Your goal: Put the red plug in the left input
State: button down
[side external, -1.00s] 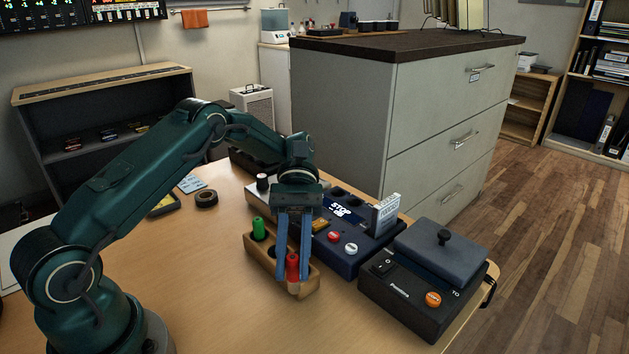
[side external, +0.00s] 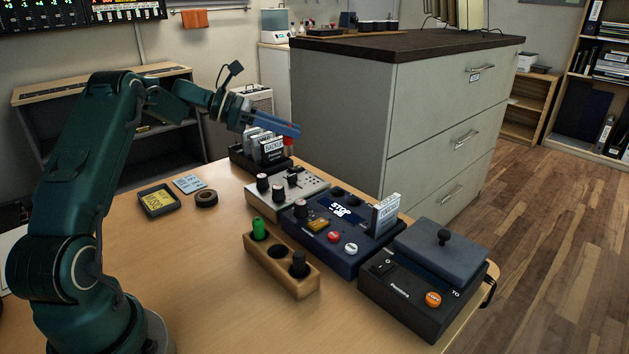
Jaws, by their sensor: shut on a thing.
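My gripper (side external: 296,130) is raised above the back of the table, its blue fingers pointing right and slightly down. It is shut on the red plug (side external: 289,145), which shows just below the fingertips, partly hidden by them. The wooden plug holder (side external: 256,262) stands at the front with a green plug (side external: 258,229) at its left end and a black plug (side external: 299,265) at its right end. Its middle hole looks empty. A grey box with black knobs (side external: 310,186) and a dark blue box with a STOP label (side external: 362,253) stand behind it. I cannot make out the left input.
A black rack of labelled cases (side external: 240,158) stands at the back, near my gripper. A black box with an orange button (side external: 405,308) is at the right edge of the table. The front table is clear.

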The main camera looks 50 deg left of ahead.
jog(key=w+d+f, duration=0.2)
jog(key=d+f, duration=0.1)
jog(key=w+d+f, duration=0.2)
jog(key=d+f, duration=0.1)
jog(key=f, duration=0.1)
jog(key=w+d+f, duration=0.2)
jog(key=w+f, duration=0.1)
jog(key=f, duration=0.1)
jog(key=shift+d, duration=0.4)
jog(key=c, duration=0.7)
grip_release()
jog(key=shift+r, duration=0.1)
